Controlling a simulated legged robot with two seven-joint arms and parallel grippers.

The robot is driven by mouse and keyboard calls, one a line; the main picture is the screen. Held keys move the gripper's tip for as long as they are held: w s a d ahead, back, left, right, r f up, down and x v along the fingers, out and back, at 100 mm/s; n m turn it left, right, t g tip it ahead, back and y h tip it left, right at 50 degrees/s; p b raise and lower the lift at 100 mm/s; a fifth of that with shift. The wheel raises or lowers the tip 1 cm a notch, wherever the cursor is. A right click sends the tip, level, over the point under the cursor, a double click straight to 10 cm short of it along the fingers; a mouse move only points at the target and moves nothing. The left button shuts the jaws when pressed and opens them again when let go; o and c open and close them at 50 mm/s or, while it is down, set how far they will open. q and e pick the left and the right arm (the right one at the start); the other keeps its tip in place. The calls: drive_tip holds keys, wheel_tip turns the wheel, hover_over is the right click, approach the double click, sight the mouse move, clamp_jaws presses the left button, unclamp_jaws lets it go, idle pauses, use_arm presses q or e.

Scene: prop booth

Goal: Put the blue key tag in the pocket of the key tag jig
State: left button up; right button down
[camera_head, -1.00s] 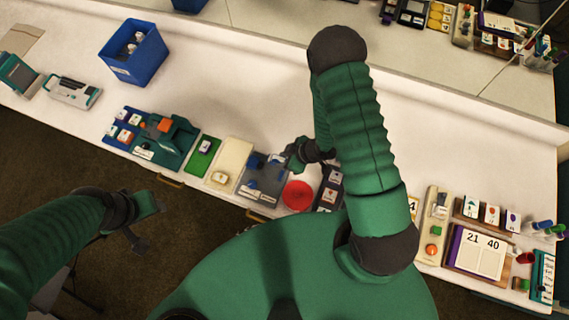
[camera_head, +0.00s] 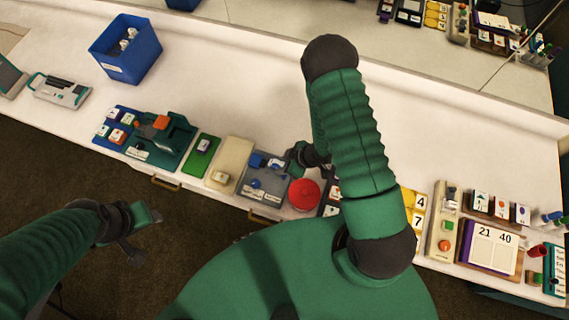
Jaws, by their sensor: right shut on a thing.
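A grey jig tray (camera_head: 268,187) with blue parts and small white labels lies on the counter, and I take it for the key tag jig. A blue piece (camera_head: 257,160) shows at its back left. My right gripper (camera_head: 290,160) is low over the tray's back right corner, partly hidden by its own dark wrist. It is shut on a small blue piece (camera_head: 276,164), which seems to be the blue key tag. Whether this piece touches the tray is too small to tell. My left gripper (camera_head: 143,232) is open and empty, in front of the counter at the lower left.
A red round thing (camera_head: 304,194) stands close to the tray's right. A cream block (camera_head: 230,165) and a green plate (camera_head: 202,155) lie to its left, then a teal device (camera_head: 164,140). A blue bin (camera_head: 126,49) stands farther back. The counter's back strip is clear.

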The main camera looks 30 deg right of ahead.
drive_tip(key=shift+s+a, duration=0.15)
drive_tip(key=shift+a, duration=0.85)
drive_tip(key=shift+d+f+y, duration=0.1)
drive_tip(key=shift+d+y, duration=0.2)
drive_tip(key=shift+s, duration=0.3)
drive_tip(key=shift+a, duration=0.2)
drive_tip(key=c, duration=0.9)
unclamp_jaws()
drive_tip(key=shift+d, duration=0.2)
